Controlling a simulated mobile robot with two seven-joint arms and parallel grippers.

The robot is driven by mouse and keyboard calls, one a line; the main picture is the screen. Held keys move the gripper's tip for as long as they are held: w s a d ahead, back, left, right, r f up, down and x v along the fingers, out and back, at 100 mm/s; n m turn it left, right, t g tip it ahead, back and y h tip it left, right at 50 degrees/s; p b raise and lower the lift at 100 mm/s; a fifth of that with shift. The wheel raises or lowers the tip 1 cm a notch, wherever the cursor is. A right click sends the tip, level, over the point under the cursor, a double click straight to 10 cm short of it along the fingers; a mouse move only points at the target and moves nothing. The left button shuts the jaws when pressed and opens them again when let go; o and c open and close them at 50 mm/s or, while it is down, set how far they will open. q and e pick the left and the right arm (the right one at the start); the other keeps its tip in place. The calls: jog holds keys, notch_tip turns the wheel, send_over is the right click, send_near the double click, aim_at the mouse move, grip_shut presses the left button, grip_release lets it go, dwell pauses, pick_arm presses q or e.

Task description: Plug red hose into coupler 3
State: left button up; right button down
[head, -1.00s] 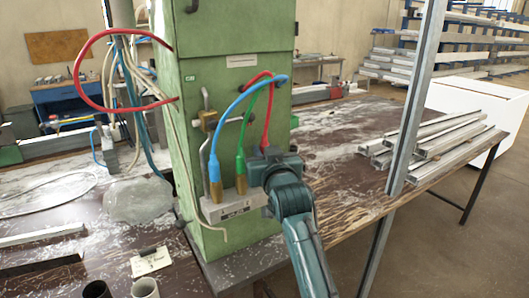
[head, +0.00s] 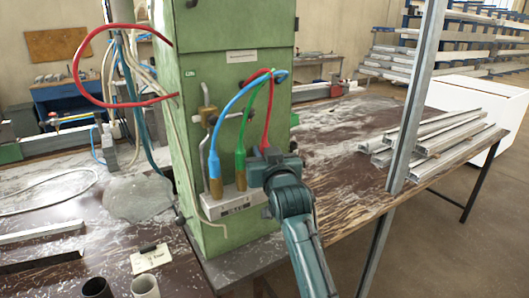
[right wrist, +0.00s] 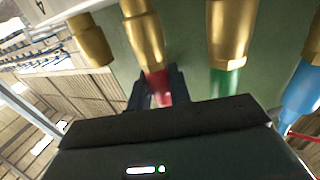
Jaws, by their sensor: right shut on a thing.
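My right gripper (head: 264,158) is shut on the red hose (head: 267,118) at the front of the green cabinet. In the right wrist view my fingers (right wrist: 155,92) hold its red end (right wrist: 161,88) against a brass coupler (right wrist: 141,30). I cannot tell how deep it sits. The blue hose (head: 229,104) and green hose (head: 240,147) run down to brass couplers on a light block (head: 228,207). They also show in the right wrist view, green (right wrist: 224,82) and blue (right wrist: 303,88). Another brass coupler (right wrist: 90,40), at the left there, shows no hose. My left gripper is not in view.
The green cabinet (head: 227,90) rises close behind the hoses. A steel post (head: 408,110) and a stack of metal profiles (head: 440,138) stand to the right. A large red hose loop (head: 76,72) hangs left. The bench right of the cabinet has bare room.

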jog(key=c, duration=1.3)
grip_release()
jog(key=shift+d+f, duration=0.1)
jog(key=shift+o, duration=0.5)
jog(key=shift+s+r, duration=0.1)
jog(key=shift+r, duration=0.1)
